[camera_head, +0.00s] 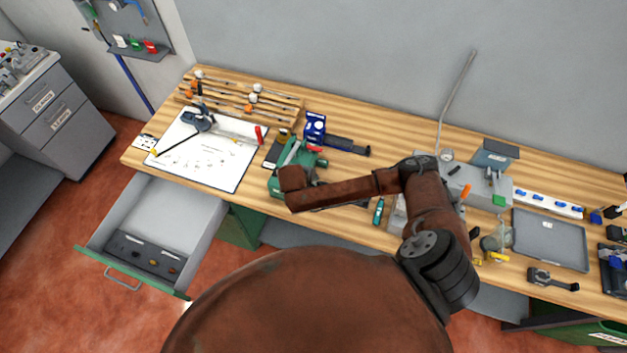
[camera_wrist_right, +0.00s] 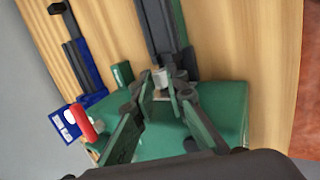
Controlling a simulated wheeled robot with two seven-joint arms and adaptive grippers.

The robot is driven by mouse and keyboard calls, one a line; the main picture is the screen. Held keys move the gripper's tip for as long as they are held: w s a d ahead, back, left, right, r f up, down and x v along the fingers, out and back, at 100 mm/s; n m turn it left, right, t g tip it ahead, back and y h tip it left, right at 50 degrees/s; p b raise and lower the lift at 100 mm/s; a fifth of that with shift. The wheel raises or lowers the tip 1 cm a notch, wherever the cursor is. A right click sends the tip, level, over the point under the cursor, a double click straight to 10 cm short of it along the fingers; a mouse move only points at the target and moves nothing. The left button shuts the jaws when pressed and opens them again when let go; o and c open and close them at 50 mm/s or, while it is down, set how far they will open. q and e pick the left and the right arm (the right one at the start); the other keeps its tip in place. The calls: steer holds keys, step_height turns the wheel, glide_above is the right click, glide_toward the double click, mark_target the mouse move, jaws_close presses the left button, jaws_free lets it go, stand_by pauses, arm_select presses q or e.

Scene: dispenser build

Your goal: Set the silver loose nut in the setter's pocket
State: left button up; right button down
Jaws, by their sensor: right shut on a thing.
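My right gripper (camera_wrist_right: 167,93) shows in the right wrist view, its fingertips close together on a small silver piece (camera_wrist_right: 160,77), which looks like the loose nut. A green machine (camera_wrist_right: 225,108), apparently the setter, lies below and around the fingers. It shows in the head view as a green body (camera_head: 276,183) on the bench, partly covered by my right arm. The fingertips are over or very near the machine. Whether the nut touches it I cannot tell. The pocket cannot be made out. My left gripper does not show.
A drawing sheet (camera_head: 208,160) lies to the left on the wooden bench. An open drawer (camera_head: 160,215) juts out below. A grey tray (camera_head: 549,240) is at the right.

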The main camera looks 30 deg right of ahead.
steer(key=shift+f, duration=0.2)
stand_by(0.6)
steer(key=c, duration=1.8)
jaws_free()
steer(key=shift+c, duration=0.2)
steer(key=shift+o, duration=0.6)
steer(key=shift+o, duration=1)
steer(key=shift+r, duration=0.15)
step_height(320, 180, up, 7)
steer(key=p, duration=0.8)
